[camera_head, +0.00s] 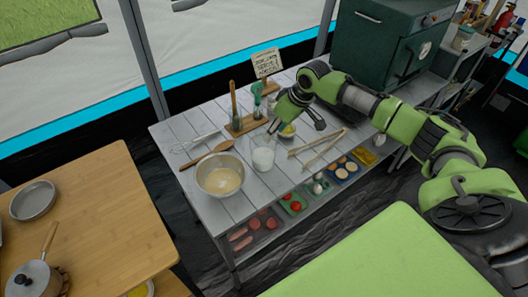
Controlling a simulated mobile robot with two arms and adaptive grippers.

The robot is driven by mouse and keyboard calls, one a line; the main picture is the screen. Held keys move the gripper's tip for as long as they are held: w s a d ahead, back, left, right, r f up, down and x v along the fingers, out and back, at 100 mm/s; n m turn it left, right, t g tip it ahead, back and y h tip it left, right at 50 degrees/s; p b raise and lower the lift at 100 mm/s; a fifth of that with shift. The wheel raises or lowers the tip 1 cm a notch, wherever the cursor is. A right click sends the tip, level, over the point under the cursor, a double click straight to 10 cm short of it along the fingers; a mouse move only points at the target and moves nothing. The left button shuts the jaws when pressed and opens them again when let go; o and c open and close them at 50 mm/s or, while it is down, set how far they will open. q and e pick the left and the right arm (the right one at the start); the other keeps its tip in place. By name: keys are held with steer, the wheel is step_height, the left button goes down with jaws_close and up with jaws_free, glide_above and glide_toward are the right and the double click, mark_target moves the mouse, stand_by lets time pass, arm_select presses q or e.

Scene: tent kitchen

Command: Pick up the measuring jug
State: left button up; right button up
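The measuring jug (263,157) seems to be the clear vessel with white contents on the pale plank table, just right of a metal bowl (220,177) of cream-coloured mixture. It stands upright. My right gripper (297,124) reaches in from the right, above the table, behind and to the right of the jug. Its dark fingers are spread apart and it is not touching the jug. A small yellow item (287,131) shows beneath the fingers, partly hidden by them. My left gripper is not in view.
A whisk (200,140) and a wooden spoon (208,155) lie left of the jug. A wooden utensil holder (247,124) stands behind it. Wooden tongs (319,147) lie to the right. Food trays (293,203) sit on a lower shelf. A wooden counter (90,215) is at left.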

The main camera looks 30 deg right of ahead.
mark_target(273, 139)
steer(key=x, duration=0.1)
steer(key=p+x, duration=0.1)
steer(key=x, duration=0.2)
steer(key=shift+s+d+f, duration=0.1)
steer(key=shift+s+f, duration=0.15)
steer(key=shift+w+f, duration=0.1)
steer(key=shift+f, duration=0.15)
steer(key=shift+c, duration=0.7)
jaws_close()
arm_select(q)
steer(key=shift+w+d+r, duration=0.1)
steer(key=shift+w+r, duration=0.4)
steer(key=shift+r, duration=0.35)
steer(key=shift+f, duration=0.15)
arm_select(e)
steer(key=shift+r, duration=0.2)
